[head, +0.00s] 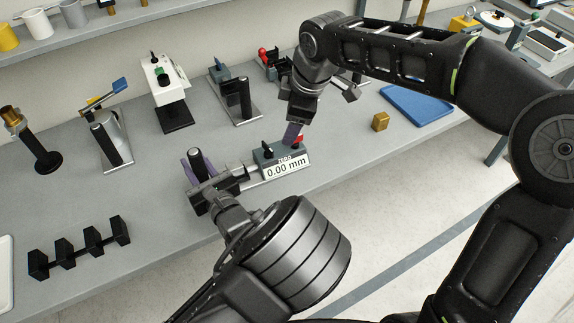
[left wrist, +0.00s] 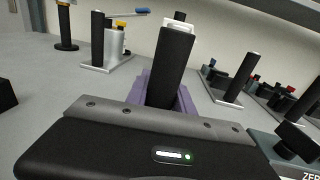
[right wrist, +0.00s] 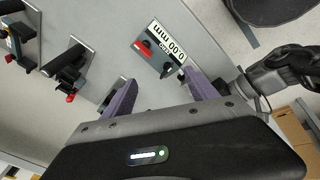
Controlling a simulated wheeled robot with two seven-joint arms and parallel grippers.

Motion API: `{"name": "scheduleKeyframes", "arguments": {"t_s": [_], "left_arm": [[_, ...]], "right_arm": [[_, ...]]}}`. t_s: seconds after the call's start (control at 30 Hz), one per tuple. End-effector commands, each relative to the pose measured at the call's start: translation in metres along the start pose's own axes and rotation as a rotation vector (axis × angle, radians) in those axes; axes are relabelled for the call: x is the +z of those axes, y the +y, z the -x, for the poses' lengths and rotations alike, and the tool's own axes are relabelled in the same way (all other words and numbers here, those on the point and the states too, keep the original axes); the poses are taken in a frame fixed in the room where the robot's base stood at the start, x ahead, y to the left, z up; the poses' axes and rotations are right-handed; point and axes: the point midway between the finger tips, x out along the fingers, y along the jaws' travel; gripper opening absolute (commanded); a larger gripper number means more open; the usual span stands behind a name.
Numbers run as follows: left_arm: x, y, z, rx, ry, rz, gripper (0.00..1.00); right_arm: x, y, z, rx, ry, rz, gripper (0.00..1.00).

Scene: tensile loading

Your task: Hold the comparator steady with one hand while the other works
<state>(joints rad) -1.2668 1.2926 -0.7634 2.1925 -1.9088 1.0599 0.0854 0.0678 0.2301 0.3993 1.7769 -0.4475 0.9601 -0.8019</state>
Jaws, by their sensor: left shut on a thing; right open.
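The comparator (head: 283,163) is a grey-green box with a "0.00 mm" display, a black knob and a red button, near the table's front edge. It also shows in the right wrist view (right wrist: 160,52), and partly at the right edge of the left wrist view (left wrist: 296,152). My left gripper (head: 203,170) is shut on an upright black post (left wrist: 172,62) at the left end of the comparator's metal base. My right gripper (right wrist: 162,92) is open, its purple fingers apart and empty. In the head view it is above the red button; contact cannot be told.
A brass block (head: 380,122) and a blue tray (head: 418,105) lie to the right. Several instruments with black posts stand along the back, including a white one (head: 163,85). A black rack (head: 80,250) sits at front left. The table between rack and instruments is clear.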

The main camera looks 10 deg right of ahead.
Motion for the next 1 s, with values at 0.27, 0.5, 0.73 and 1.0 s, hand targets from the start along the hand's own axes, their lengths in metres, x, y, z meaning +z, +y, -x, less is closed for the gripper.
{"name": "scheduleKeyframes", "arguments": {"t_s": [0.27, 0.5, 0.73, 1.0], "left_arm": [[0.001, -0.001, 0.0, -0.001, -0.001, 0.001, 0.36], [0.0, 0.0, 0.0, 0.0, -0.001, 0.0, 0.54], [0.0, 0.0, 0.0, 0.0, 0.0, 0.0, 0.54], [0.0, -0.001, 0.021, -0.002, 0.0, 0.002, 0.54]], "right_arm": [[0.0, 0.0, 0.0, 0.0, 0.0, 0.0, 0.67], [0.0, 0.0, 0.0, 0.0, 0.0, 0.0, 0.67], [0.0, 0.0, 0.0, 0.0, 0.0, 0.0, 0.67], [0.0, 0.0, 0.0, 0.0, 0.0, 0.0, 0.67]]}}
